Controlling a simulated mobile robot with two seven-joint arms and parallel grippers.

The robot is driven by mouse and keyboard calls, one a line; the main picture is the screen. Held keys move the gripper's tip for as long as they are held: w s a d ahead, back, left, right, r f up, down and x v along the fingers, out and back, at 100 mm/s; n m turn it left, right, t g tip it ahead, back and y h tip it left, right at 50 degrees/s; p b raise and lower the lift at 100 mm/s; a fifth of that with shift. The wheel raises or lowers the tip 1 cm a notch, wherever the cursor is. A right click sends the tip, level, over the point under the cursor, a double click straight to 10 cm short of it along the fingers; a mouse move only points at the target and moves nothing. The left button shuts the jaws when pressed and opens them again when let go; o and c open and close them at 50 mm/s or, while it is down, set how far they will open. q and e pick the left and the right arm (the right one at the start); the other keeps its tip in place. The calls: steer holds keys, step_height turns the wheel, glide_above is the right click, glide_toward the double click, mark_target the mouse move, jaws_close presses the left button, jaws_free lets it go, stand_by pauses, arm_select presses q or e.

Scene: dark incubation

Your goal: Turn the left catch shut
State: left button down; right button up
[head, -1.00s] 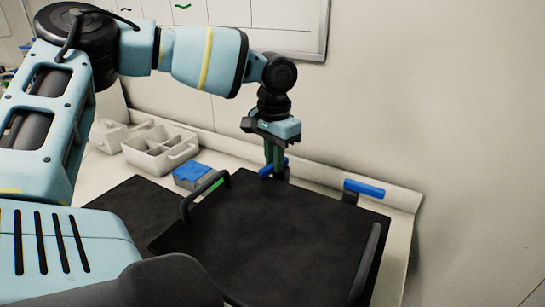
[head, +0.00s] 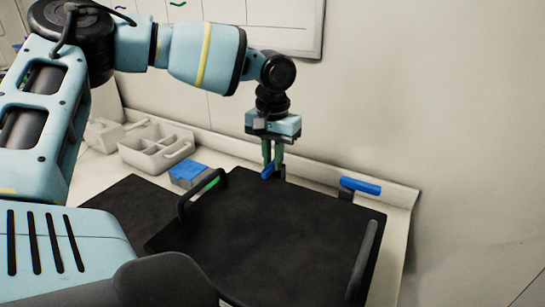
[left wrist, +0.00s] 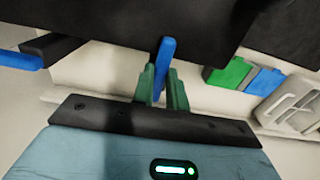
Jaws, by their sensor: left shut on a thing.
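A large black lid or panel (head: 270,230) with a dark handle on each side lies on the bench. The left catch, a blue bar (head: 266,172), is at its back edge. My left gripper (head: 273,170) points down from above, its green fingers shut on this bar. In the left wrist view the blue bar (left wrist: 164,65) stands between the green fingertips (left wrist: 162,88), one end reaching over the dark panel edge. The fingers hide part of the bar. The right catch (head: 360,186), also blue, lies roughly along the back edge on a dark post. My right gripper is not in view.
A small blue-topped box (head: 187,173) and a light grey compartment caddy (head: 157,148) stand left of the panel. A green item (left wrist: 230,73) shows beside the blue one in the left wrist view. The wall rises close behind the bench.

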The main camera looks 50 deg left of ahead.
arm_select(q)
steer(key=c, duration=1.4)
jaws_free()
steer(key=shift+r, duration=0.1)
steer(key=shift+r, duration=3.85)
